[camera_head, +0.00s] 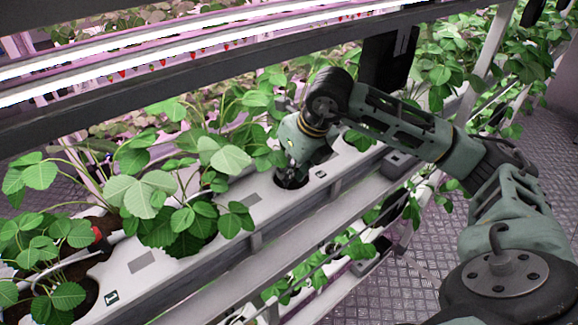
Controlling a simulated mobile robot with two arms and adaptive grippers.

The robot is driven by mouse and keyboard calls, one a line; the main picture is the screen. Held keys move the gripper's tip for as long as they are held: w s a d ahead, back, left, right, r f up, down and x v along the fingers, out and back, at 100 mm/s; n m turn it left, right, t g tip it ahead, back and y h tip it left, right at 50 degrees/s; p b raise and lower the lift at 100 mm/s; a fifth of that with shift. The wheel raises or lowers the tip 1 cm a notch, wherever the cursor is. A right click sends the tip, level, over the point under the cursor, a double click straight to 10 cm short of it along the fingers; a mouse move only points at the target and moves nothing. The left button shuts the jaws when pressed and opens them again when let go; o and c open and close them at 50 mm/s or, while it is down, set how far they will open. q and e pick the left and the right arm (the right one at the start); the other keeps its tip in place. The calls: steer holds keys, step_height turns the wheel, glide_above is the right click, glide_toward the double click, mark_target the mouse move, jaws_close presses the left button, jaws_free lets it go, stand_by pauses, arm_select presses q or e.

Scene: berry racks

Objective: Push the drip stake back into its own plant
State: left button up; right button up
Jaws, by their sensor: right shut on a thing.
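My right gripper (291,165) reaches down from the right, low over a dark round planting hole (291,181) in the white gutter (262,203). It is shut, and its fingers are small and partly hidden by my own wrist. The drip stake in its grasp cannot be made out clearly. Leaves of a strawberry plant (229,158) stand just left of the hole. At the far left, another plant (52,240) grows from a soil-filled opening, with a thin pale tube (62,263) and a small red piece (97,234) beside it. My left gripper is not in view.
A lower rail (235,275) and more leaves (300,275) lie below the gutter. Dense plants (440,75) stand behind at the right. The metal floor (405,275) is open at the lower right.

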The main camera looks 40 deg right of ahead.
steer(key=shift+f+b, duration=0.5)
steer(key=shift+f, duration=0.1)
steer(key=o, duration=0.9)
steer(key=shift+r, duration=0.1)
steer(key=shift+o, duration=0.2)
steer(key=o, duration=0.4)
steer(key=shift+r, duration=0.1)
steer(key=shift+r+p, duration=1.8)
steer(key=shift+r, duration=1.1)
